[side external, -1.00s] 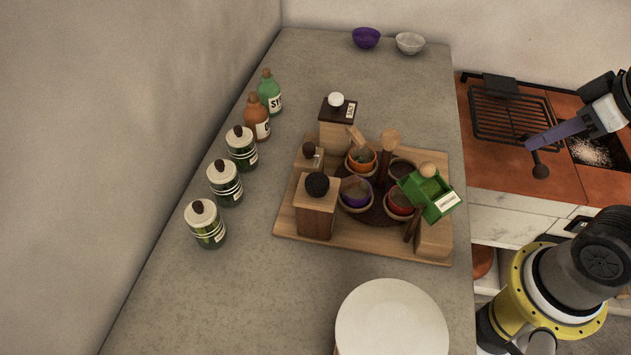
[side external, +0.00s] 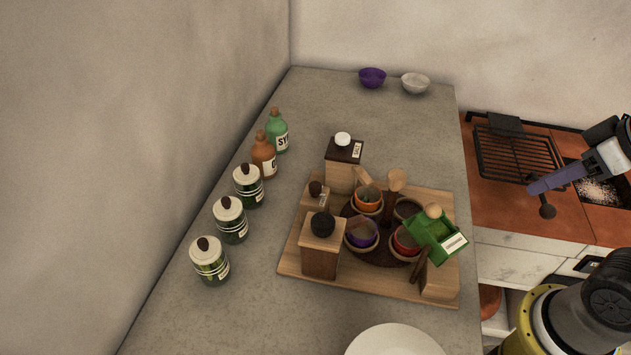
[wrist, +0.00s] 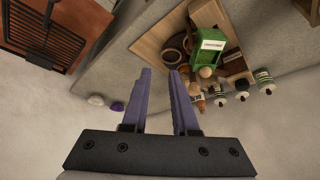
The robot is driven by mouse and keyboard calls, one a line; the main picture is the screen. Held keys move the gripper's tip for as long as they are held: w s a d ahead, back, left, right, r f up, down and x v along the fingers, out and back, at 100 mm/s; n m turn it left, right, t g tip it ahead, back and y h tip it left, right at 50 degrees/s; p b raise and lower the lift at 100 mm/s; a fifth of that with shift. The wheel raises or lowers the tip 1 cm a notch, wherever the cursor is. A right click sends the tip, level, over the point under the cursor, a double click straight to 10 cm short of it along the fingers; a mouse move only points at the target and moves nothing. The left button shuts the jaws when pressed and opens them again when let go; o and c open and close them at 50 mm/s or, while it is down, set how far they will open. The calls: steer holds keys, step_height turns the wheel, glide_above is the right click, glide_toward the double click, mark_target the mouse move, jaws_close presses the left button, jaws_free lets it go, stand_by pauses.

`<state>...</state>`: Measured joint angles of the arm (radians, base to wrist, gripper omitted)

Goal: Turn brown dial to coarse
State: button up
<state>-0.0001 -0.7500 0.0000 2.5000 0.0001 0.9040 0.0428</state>
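On a wooden board (side external: 372,285) stand several knobbed wooden mills. One box (side external: 320,261) has a round black knob (side external: 323,224). Behind it a smaller box has a dark brown knob (side external: 316,188) and a small label. Another box has a dark brown top, a white knob (side external: 342,139) and a label. A green box (side external: 437,238) has a light wooden knob (side external: 433,211). I cannot tell which part is the brown dial, and no coarse mark is readable. My gripper (side external: 531,190) is right of the board, over the stove side. Its purple fingers (wrist: 162,72) are apart and empty.
Bowls of spices (side external: 361,234) sit in a dark round tray on the board. Several jars (side external: 230,221) and two bottles (side external: 264,155) line the left. A white plate (side external: 395,342) is in front. A grill rack (side external: 515,155) lies right.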

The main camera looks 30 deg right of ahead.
steer(key=shift+o, duration=1.2)
steer(key=shift+s+m, duration=0.15)
steer(key=shift+m, duration=0.45)
steer(key=shift+o, duration=1.2)
steer(key=r+m, duration=0.1)
steer(key=w+r+m, duration=0.1)
steer(key=r, duration=0.1)
steer(key=shift+w+r+m, duration=0.1)
steer(key=shift+r+m, duration=0.2)
steer(key=w+a+r+m, duration=0.1)
steer(key=w+r+m, duration=0.3)
steer(key=w+r, duration=0.2)
steer(key=w+a+r+m+g, duration=0.25)
steer(key=w+a, duration=0.25)
steer(key=w, duration=0.6)
steer(key=g, duration=0.3)
glide_above(315, 184)
step_height(315, 184, down, 13)
steer(key=shift+m, duration=0.25)
step_height(315, 184, down, 14)
steer(key=shift+r, duration=0.2)
